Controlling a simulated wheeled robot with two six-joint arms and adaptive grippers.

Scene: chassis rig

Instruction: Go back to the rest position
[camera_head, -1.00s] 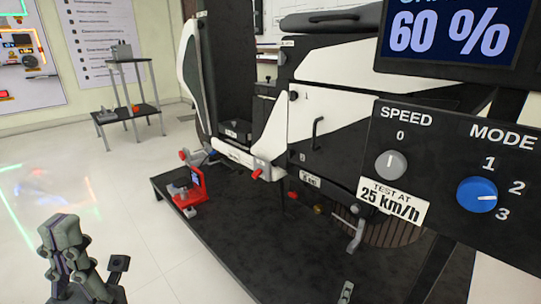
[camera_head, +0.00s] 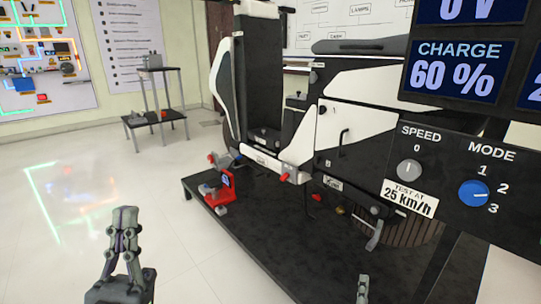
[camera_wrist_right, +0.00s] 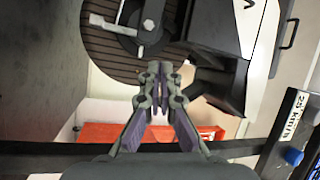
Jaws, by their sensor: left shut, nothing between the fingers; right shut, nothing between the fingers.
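My left gripper (camera_head: 124,222) stands upright at the lower left of the head view, shut and empty, over the pale floor and apart from the rig. My right gripper (camera_head: 363,284) shows only its tip at the bottom edge of the head view, in front of the black platform. In the right wrist view my right gripper (camera_wrist_right: 158,72) is shut, with nothing between its fingers. The ribbed wheel (camera_wrist_right: 100,45) and a metal lever (camera_wrist_right: 112,25) lie beyond its fingertips in that view.
The chassis rig (camera_head: 350,135) stands on a black platform (camera_head: 290,240). A control panel (camera_head: 440,170) with speed and mode knobs is at the right. A red device (camera_head: 222,185) sits at the platform's left edge. A small shelf (camera_head: 150,95) stands behind. The left floor is clear.

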